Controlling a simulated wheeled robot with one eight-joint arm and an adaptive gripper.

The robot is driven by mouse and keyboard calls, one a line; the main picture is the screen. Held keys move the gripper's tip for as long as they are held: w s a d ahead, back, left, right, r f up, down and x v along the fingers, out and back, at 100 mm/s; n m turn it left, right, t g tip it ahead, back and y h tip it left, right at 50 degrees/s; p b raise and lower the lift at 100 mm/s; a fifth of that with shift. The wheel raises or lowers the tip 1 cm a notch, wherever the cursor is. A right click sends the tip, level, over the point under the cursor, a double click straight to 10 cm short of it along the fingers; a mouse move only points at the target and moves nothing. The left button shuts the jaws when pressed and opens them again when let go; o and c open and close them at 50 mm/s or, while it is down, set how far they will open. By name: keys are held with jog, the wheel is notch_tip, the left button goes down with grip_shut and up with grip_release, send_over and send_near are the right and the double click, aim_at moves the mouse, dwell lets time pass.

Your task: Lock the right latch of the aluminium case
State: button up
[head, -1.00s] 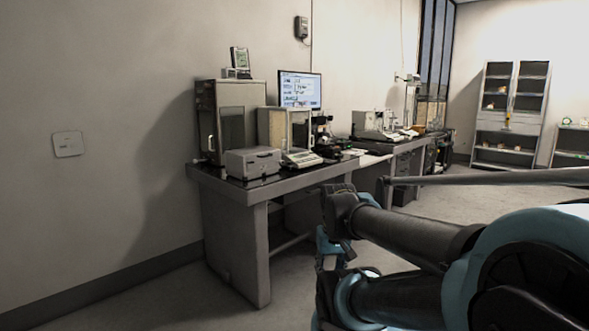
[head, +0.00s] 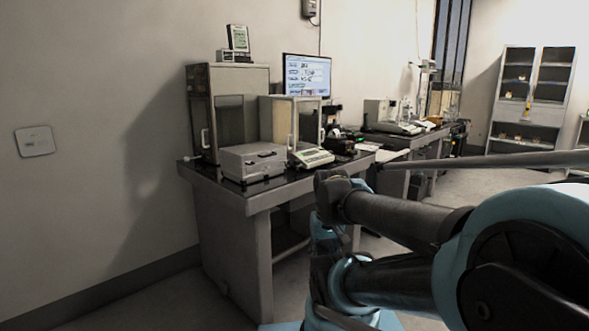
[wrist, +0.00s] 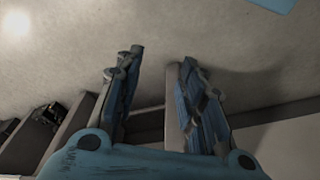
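The aluminium case (head: 252,161) is a closed grey box on the near left part of the first table (head: 225,196), close to the front edge. Its latches are too small to make out in the head view. In the wrist view my gripper (wrist: 155,72) is open and empty, its two fingers apart with only wall or floor beyond them. The case cannot be made out in the wrist view. In the head view my folded arm fills the lower right, to the right of the table and apart from the case.
A glass-fronted cabinet (head: 230,118) and a glass balance enclosure (head: 290,121) stand behind the case. A white keypad device (head: 311,157) sits to its right. A monitor (head: 306,76) stands further back. Clear floor (head: 150,295) lies before the table.

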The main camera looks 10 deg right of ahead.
jog(key=shift+w+a, duration=0.1)
jog(key=shift+a, duration=0.15)
jog(key=w+a+r+t+y, duration=0.1)
jog(key=w+a+r+y, duration=0.15)
jog(key=w, duration=0.65)
jog(key=w+a+r+t+y, duration=0.15)
jog(key=w+r+y, duration=0.25)
jog(key=w, duration=0.6)
jog(key=w+a+r+t+y, duration=0.1)
jog(key=w+a+r+y, duration=0.2)
jog(key=w, duration=0.6)
jog(key=w+d+t+y, duration=0.35)
jog(key=w+d, duration=0.35)
jog(key=w, duration=0.5)
jog(key=w+d+f+t+y, duration=0.2)
jog(key=d, duration=0.4)
jog(key=w+d+f+t+y, duration=0.1)
jog(key=w+d+f+t, duration=0.2)
jog(key=d, duration=0.3)
jog(key=shift+n, duration=0.3)
jog(key=x, duration=1.7)
jog(key=shift+a, duration=0.15)
jog(key=shift+c, duration=0.5)
grip_shut()
